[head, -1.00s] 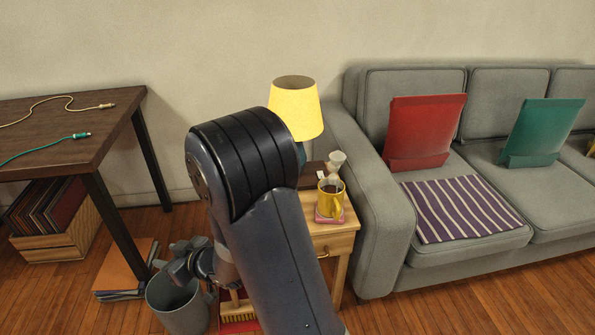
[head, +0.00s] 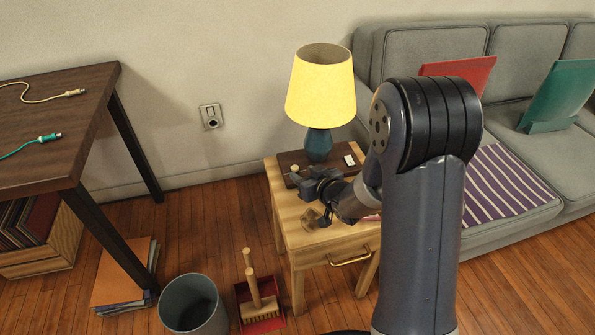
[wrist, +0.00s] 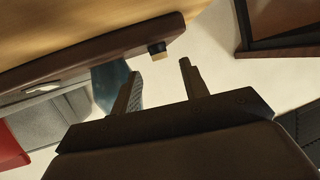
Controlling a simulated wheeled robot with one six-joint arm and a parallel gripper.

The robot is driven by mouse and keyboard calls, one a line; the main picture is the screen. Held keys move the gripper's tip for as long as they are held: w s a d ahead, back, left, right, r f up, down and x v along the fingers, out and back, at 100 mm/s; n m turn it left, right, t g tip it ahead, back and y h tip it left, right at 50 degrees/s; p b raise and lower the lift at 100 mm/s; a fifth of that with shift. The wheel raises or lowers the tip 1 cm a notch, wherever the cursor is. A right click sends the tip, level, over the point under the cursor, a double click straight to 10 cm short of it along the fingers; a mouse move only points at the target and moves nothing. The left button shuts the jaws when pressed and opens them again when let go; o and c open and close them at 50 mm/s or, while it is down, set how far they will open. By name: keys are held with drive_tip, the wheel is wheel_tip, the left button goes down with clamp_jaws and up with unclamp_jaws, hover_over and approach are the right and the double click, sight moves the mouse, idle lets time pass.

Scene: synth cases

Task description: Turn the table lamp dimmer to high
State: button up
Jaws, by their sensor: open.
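The table lamp (head: 320,95) has a yellow shade and a blue base, and stands on a dark wooden board (head: 328,154) on the side table. A small dimmer knob (head: 294,169), dark with a cream top, sits near the board's left end. In the wrist view the knob (wrist: 158,50) lies just beyond and between my fingertips, apart from them. My gripper (wrist: 160,72) is open and empty. In the head view my gripper (head: 303,182) is beside the board's left front. A white switch plate (head: 349,160) is on the board's right. The knob's setting is too small to read.
The side table (head: 290,212) stands against the grey sofa (head: 420,55), partly hidden by my arm. A bin (head: 192,305) and a red dustpan with a brush (head: 260,305) are on the floor. A dark desk (head: 60,125) with cables is at left. A wall outlet (head: 210,117) is behind.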

sight(296, 168)
drive_tip(key=x, duration=0.5)
drive_tip(key=shift+b, duration=0.4)
drive_tip(key=shift+c, duration=0.4)
clamp_jaws()
